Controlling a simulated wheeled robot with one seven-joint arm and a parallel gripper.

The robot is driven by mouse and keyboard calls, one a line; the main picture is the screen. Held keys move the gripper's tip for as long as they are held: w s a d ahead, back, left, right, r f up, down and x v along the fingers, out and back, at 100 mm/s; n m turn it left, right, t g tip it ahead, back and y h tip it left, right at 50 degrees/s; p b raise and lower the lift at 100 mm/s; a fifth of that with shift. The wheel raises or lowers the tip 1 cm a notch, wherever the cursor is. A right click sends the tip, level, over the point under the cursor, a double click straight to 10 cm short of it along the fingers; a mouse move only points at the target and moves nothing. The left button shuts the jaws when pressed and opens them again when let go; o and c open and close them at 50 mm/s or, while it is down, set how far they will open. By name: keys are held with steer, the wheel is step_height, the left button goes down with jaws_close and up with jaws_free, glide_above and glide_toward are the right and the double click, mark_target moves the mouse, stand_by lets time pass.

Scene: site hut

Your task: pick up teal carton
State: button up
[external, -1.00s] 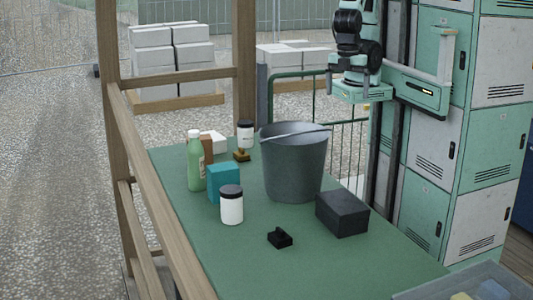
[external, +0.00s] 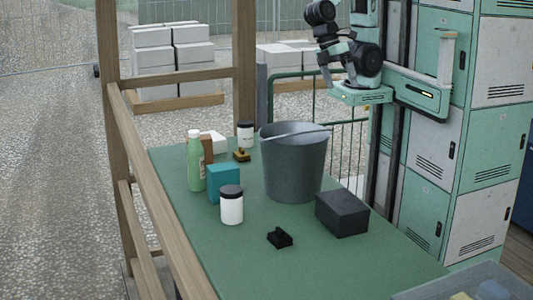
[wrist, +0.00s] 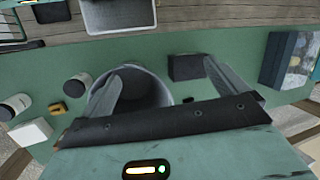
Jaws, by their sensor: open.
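The teal carton (external: 223,183) stands upright on the green table, left of the grey bucket, in the external view. A green bottle (external: 195,162) stands close to its left and a white jar with a dark lid (external: 231,207) is just in front of it. I cannot make out the carton in the wrist view, where the gripper body covers part of the table. My gripper (wrist: 160,75) is open and empty, its two fingers spread over the bucket and table. It is up high beyond the table, well apart from the carton.
The tall grey bucket (external: 293,165) stands mid-table. A brown box, white box (external: 214,142) and another jar (external: 245,134) are at the back. Wooden rails edge the left; lockers stand right.

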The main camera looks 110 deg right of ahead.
steer(key=w+d+m+y+b, duration=0.2)
steer(key=w+m+y, duration=0.7)
steer(key=w+m, duration=0.55)
steer(key=w+d+r+m+t+y+b, duration=0.1)
steer(key=w+d+m+t+y, duration=0.4)
steer(key=w+d+m+t, duration=0.85)
steer(key=n+g+p, duration=0.2)
steer(key=n+g, duration=0.2)
glide_toward(223, 164)
steer(key=x, duration=0.3)
steer(key=p+x, duration=0.1)
steer(key=x, duration=0.2)
steer(key=p+x, duration=0.1)
steer(key=x, duration=0.2)
steer(key=shift+w+a+f, duration=0.1)
steer(key=shift+a+f, duration=0.1)
steer(key=shift+a, duration=0.05)
steer(key=c, duration=1)
